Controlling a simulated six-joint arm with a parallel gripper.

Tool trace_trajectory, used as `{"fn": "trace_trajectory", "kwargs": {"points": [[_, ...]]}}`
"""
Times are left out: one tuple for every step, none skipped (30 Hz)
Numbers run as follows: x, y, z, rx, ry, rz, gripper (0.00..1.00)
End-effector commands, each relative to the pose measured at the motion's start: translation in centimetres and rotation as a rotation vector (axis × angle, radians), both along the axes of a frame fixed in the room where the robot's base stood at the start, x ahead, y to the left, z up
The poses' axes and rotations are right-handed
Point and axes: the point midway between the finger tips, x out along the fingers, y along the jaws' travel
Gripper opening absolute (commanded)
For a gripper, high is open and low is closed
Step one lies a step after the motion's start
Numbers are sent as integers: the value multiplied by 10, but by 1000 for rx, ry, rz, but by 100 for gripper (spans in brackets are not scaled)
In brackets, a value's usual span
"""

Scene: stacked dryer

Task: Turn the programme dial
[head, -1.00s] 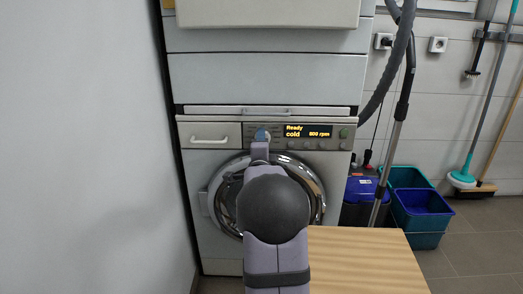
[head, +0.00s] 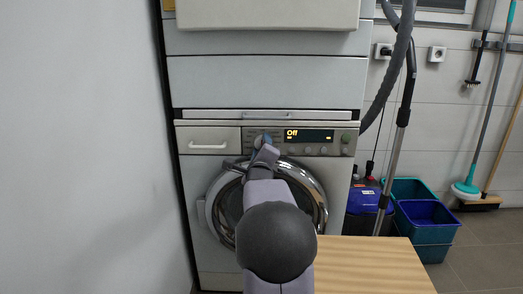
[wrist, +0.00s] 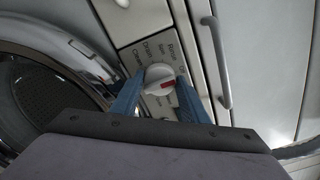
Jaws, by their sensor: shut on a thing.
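The programme dial (wrist: 160,80) is a round white knob with a red mark, on the washer's control panel, with printed labels around it. My gripper (wrist: 158,92) has its two blue fingers on either side of the dial and is shut on it. In the head view my gripper (head: 263,142) reaches the panel at the dial's place and hides most of the dial. The display (head: 308,135) to the right of the dial reads "Off".
The round washer door (head: 312,185) is below the panel, partly behind my arm. A drawer with a handle (head: 208,146) is left of the dial. A wooden surface (head: 375,265) is at the front right. Blue and teal buckets (head: 425,215) stand on the floor at right.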

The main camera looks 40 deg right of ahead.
Motion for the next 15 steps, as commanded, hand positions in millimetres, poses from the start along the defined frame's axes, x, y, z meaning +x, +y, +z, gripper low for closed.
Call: {"fn": "trace_trajectory", "kwargs": {"points": [[0, 0, 0, 1, -1, 0, 18], [0, 0, 1, 1, -2, -1, 18], [0, 0, 1, 1, -2, -1, 18], [0, 0, 1, 1, -2, -1, 18], [0, 0, 1, 0, -1, -1, 18], [0, 0, 1, 0, -1, -1, 18], [0, 0, 1, 0, -1, -1, 18], [0, 0, 1, 0, -1, -1, 18], [0, 0, 1, 0, -1, -1, 18], [0, 0, 1, 0, -1, -1, 46], [0, 0, 1, -1, -1, -1, 53], [0, 0, 1, -1, -1, -1, 59], [0, 0, 1, -1, -1, -1, 59], [0, 0, 1, -1, -1, -1, 59], [0, 0, 1, -1, -1, -1, 59]]}}
